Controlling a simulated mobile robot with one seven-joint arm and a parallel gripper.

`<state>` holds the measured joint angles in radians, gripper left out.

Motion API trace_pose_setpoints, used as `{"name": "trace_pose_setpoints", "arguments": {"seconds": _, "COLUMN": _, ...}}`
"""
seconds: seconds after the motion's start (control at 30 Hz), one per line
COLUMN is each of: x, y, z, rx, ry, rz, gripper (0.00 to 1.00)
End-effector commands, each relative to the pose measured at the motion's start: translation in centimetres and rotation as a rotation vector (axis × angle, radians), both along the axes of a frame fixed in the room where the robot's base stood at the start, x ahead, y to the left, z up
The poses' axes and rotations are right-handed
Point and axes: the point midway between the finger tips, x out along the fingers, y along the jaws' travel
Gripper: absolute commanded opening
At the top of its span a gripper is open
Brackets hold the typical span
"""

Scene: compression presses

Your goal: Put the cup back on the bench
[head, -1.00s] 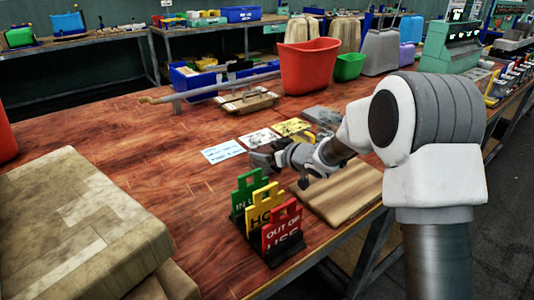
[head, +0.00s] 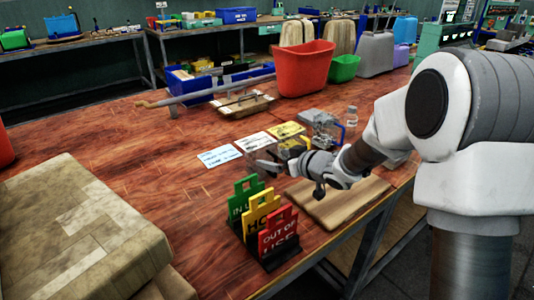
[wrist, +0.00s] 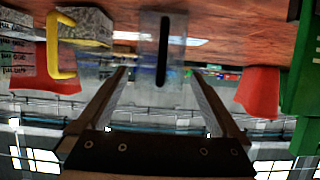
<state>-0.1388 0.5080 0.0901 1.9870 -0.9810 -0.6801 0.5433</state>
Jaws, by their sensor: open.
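A clear cup (wrist: 150,50) with a dark upright handle is near the top middle of the wrist view, which is upside down. It appears to stand on the wooden bench (head: 165,175). It lies in line with the gap between my fingers, beyond their tips. In the head view the cup (head: 250,152) is faint, just left of my gripper (head: 272,163). My gripper is open, low over the bench, and appears apart from the cup.
Yellow, green and red signs (head: 265,218) stand in front of my gripper. A wooden board (head: 338,203) lies below it. A red bin (head: 303,68) stands behind.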

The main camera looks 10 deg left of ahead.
Motion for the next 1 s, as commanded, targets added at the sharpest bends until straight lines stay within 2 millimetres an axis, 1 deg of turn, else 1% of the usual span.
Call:
{"name": "trace_pose_setpoints", "arguments": {"seconds": 0.03, "x": -0.6, "y": -0.8, "z": 0.7, "rx": 0.000, "ry": 0.001, "rz": -0.004, "gripper": 1.00}}
{"name": "trace_pose_setpoints", "arguments": {"seconds": 0.1, "x": -1.4, "y": -1.6, "z": 1.1, "rx": 0.000, "ry": 0.000, "rz": -0.002, "gripper": 1.00}}
{"name": "trace_pose_setpoints", "arguments": {"seconds": 0.2, "x": -2.2, "y": -2.6, "z": 1.6, "rx": -0.001, "ry": -0.001, "rz": -0.002, "gripper": 1.00}}
{"name": "trace_pose_setpoints", "arguments": {"seconds": 0.3, "x": -2.7, "y": -3.0, "z": 1.8, "rx": 0.000, "ry": 0.000, "rz": 0.000, "gripper": 1.00}}
{"name": "trace_pose_setpoints", "arguments": {"seconds": 0.57, "x": -2.9, "y": -3.5, "z": 2.1, "rx": -0.005, "ry": -0.004, "rz": -0.008, "gripper": 1.00}}
{"name": "trace_pose_setpoints", "arguments": {"seconds": 0.67, "x": -2.6, "y": -4.7, "z": 3.1, "rx": -0.037, "ry": -0.016, "rz": -0.058, "gripper": 1.00}}
{"name": "trace_pose_setpoints", "arguments": {"seconds": 0.77, "x": -2.4, "y": -7.5, "z": 5.1, "rx": -0.099, "ry": -0.030, "rz": -0.161, "gripper": 1.00}}
{"name": "trace_pose_setpoints", "arguments": {"seconds": 0.87, "x": -2.9, "y": -11.3, "z": 7.5, "rx": -0.174, "ry": -0.030, "rz": -0.299, "gripper": 1.00}}
{"name": "trace_pose_setpoints", "arguments": {"seconds": 0.9, "x": -3.5, "y": -12.8, "z": 8.4, "rx": -0.202, "ry": -0.024, "rz": -0.354, "gripper": 1.00}}
{"name": "trace_pose_setpoints", "arguments": {"seconds": 0.97, "x": -4.5, "y": -15.1, "z": 9.6, "rx": -0.238, "ry": -0.007, "rz": -0.432, "gripper": 1.00}}
{"name": "trace_pose_setpoints", "arguments": {"seconds": 1.0, "x": -5.4, "y": -16.5, "z": 10.4, "rx": -0.260, "ry": 0.007, "rz": -0.482, "gripper": 1.00}}
